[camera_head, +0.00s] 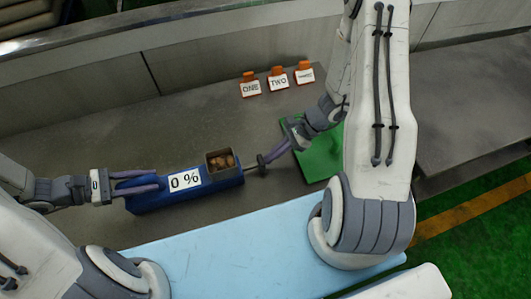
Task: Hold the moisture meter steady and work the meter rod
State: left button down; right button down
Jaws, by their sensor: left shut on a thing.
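The moisture meter (205,193) is a long blue box lying on the grey worktop, with a white label reading "0 %" on its front. An open square cup (220,161) with brown lumps in it sits at its right end. The meter rod (251,170) sticks out of the right end and carries a dark disc. My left gripper (155,183) is shut on the left end of the meter. My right gripper (264,163) has its fingertips at the rod's outer end, by the disc. I cannot tell whether its fingers are closed on the rod.
Three orange-topped holders with white cards (279,82) stand at the back; two read "ONE" and "TWO". A green board (322,158) lies to the right, partly behind my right arm. A light blue surface (240,255) runs along the front. The worktop behind the meter is clear.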

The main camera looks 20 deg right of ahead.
aim_at(262, 159)
pick_arm(q)
jog(key=shift+f, duration=0.2)
pick_arm(e)
jog(key=shift+s+a, duration=0.15)
jog(key=shift+a, duration=1.4)
jog(key=d, duration=0.5)
jog(key=shift+w+r, duration=0.2)
jog(key=shift+r, duration=0.05)
jog(key=v, duration=0.9)
pick_arm(q)
jog(key=shift+c, duration=0.6)
grip_release()
jog(key=shift+r, duration=0.1)
